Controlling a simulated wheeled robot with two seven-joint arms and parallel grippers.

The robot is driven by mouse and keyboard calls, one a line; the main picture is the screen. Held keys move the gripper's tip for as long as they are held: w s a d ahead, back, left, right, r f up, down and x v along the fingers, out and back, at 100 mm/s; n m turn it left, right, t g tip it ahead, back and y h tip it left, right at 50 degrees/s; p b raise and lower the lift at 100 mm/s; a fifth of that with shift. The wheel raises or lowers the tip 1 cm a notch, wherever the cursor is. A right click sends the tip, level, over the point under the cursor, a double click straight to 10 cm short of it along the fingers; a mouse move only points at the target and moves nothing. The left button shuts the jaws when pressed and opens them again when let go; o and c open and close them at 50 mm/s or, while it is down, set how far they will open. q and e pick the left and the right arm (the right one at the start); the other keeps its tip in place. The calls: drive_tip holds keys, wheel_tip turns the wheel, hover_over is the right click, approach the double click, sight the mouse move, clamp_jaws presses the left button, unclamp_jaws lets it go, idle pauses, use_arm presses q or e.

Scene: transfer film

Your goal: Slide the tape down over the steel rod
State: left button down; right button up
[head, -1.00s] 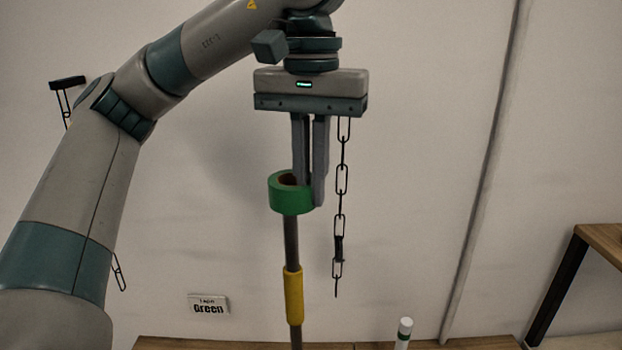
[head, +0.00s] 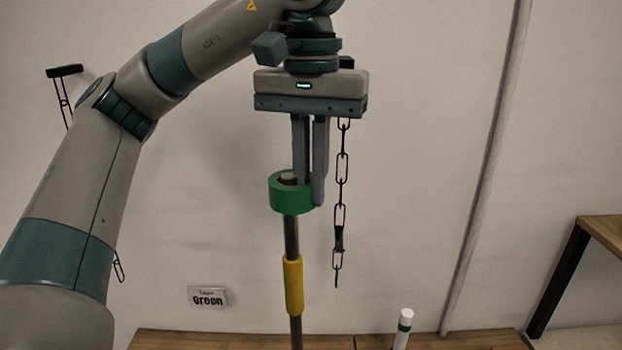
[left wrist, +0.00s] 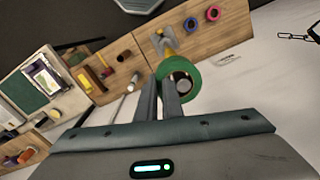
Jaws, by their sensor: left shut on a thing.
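A green tape roll (head: 291,197) is held by its near right wall between the fingers of my left gripper (head: 318,192), which is shut on it. The steel rod (head: 291,236) stands upright below the roll, with a yellow sleeve (head: 293,285) lower down. A pale grey rod end shows inside the roll's hole, so the roll appears to be around the rod's top. The left wrist view also shows the green roll (left wrist: 194,92) at the left fingertips (left wrist: 172,88), with a grey round end in its hole. My right gripper is not in view.
A wooden table (head: 180,341) lies below, with a white stick with a green band (head: 403,328) on it. A chain (head: 341,190) hangs right of the roll.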

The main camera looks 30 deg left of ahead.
use_arm(q)
wheel_tip(320, 180, down, 9)
drive_tip(key=b, duration=0.6)
drive_tip(key=shift+f, duration=0.2)
idle(3.3)
drive_tip(key=c, duration=1.8)
unclamp_jaws()
drive_tip(key=shift+d, duration=0.25)
drive_tip(key=shift+a, duration=0.1)
drive_tip(key=shift+r, duration=0.1)
wheel_tip(320, 180, up, 16)
drive_tip(key=shift+r+p, duration=0.1)
drive_tip(key=shift+p, duration=0.4)
drive_tip(key=shift+d+r, duration=0.2)
drive_tip(key=shift+r, duration=0.35)
